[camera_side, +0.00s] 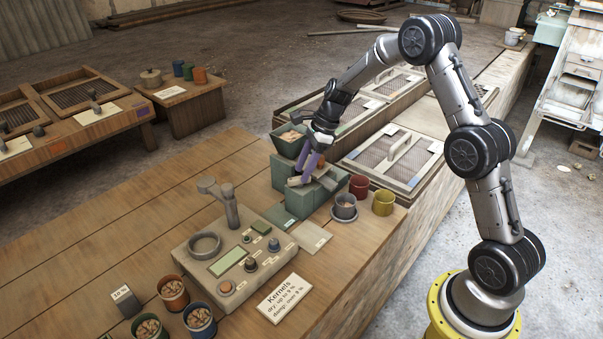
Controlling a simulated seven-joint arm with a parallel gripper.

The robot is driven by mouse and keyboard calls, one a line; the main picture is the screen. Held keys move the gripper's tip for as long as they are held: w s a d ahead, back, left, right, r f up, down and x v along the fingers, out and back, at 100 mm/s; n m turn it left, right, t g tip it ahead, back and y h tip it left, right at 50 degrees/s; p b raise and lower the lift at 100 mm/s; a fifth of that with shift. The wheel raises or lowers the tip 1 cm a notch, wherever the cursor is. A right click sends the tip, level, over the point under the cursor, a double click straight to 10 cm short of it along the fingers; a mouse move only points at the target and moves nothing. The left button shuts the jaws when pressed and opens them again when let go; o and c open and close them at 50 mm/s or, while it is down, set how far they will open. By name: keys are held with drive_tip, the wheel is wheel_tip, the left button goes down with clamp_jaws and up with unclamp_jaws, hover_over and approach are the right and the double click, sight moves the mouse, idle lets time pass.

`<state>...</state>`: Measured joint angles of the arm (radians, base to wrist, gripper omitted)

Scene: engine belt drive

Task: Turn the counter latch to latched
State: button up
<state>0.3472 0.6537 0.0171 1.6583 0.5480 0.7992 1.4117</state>
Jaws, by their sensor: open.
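My gripper (304,168), with purple fingers, points down at the top of a green block-shaped machine (298,203) with a hopper (287,143) of pale kernels. Its fingers are open, close above a small pale-grey piece on the machine's top. I cannot tell whether they touch it. No part is clearly readable as the counter latch; the fingers and wrist cover part of the machine's top, so the latch's position cannot be told.
A beige panel (215,283) with a ring, knobs and an upright post stands front left. A grey cup (345,208), a red cup (359,186) and a yellow cup (383,202) stand right of the machine. Screened trays (394,160) lie behind.

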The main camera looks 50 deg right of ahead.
drive_tip(key=shift+x, duration=0.95)
clamp_jaws()
